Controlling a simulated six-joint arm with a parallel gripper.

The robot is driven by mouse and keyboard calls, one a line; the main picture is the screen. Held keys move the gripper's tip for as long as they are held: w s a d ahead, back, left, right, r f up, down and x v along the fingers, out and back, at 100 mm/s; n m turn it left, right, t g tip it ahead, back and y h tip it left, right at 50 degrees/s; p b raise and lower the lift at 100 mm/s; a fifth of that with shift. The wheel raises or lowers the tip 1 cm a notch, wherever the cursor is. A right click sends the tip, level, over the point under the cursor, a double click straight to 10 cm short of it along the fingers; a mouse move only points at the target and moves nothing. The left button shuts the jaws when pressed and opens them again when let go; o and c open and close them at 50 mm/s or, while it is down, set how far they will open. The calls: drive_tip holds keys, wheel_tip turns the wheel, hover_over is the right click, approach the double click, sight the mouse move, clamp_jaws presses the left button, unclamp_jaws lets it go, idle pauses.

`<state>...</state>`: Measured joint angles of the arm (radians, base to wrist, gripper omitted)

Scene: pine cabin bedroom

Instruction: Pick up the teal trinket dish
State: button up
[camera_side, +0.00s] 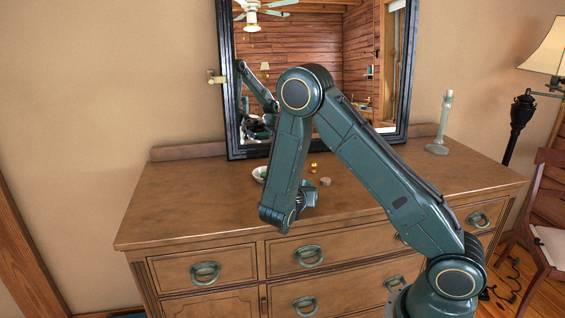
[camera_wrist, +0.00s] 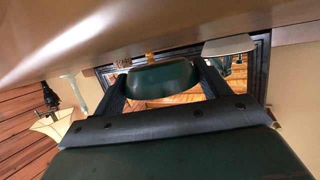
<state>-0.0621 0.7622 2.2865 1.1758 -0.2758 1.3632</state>
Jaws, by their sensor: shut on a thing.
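The teal trinket dish (camera_wrist: 160,80) shows in the wrist view as a dark green rounded shape between the two black fingers. My gripper (camera_wrist: 159,76) is shut on it, with one finger at each side. In the side view my gripper is low over the front part of the dresser top, mostly hidden behind my arm. I cannot make out the dish there. Whether the dish touches the wood is not clear.
The dresser top (camera_side: 190,204) holds a white bowl (camera_side: 259,174), a small gold object (camera_side: 313,166), a brown round piece (camera_side: 325,182) and a pale candlestick (camera_side: 440,135). A black-framed mirror (camera_side: 232,120) stands behind. The dresser's left side is clear.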

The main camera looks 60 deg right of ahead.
wheel_tip(320, 180, up, 19)
drive_tip(key=shift+f, duration=0.15)
idle(0.5)
drive_tip(key=shift+w+a, duration=0.1)
idle(0.5)
